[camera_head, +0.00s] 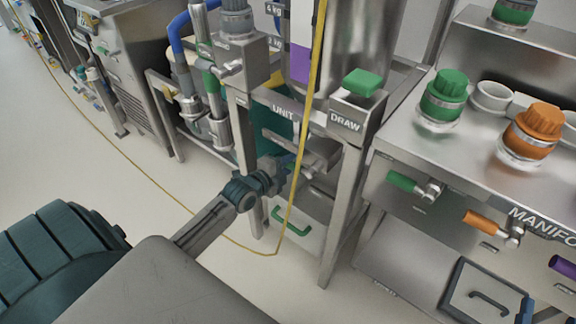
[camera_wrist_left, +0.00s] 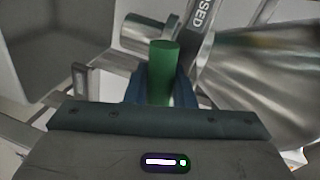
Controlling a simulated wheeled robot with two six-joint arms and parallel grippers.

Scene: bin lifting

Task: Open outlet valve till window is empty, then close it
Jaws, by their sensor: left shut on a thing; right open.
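My left gripper (camera_head: 289,164) reaches in under the steel vessel of the unit (camera_head: 357,40). In the left wrist view its blue fingers are shut on the green outlet valve handle (camera_wrist_left: 163,72). A metal pipe stub (camera_wrist_left: 146,32) and a label ending in "SED" (camera_wrist_left: 204,12) are beside the handle. The gripper hides most of the handle in the head view. Purple content (camera_head: 299,63) shows low in the vessel's window, near kg marks. Part of my right gripper (camera_head: 526,311), with a blue finger, shows at the lower right edge, away from the valve.
A green knob (camera_head: 363,82) sits on the box labelled DRAW. The manifold bench (camera_head: 412,146) at right carries green and orange caps and handles. A yellow hose (camera_head: 300,150) hangs in front of the unit.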

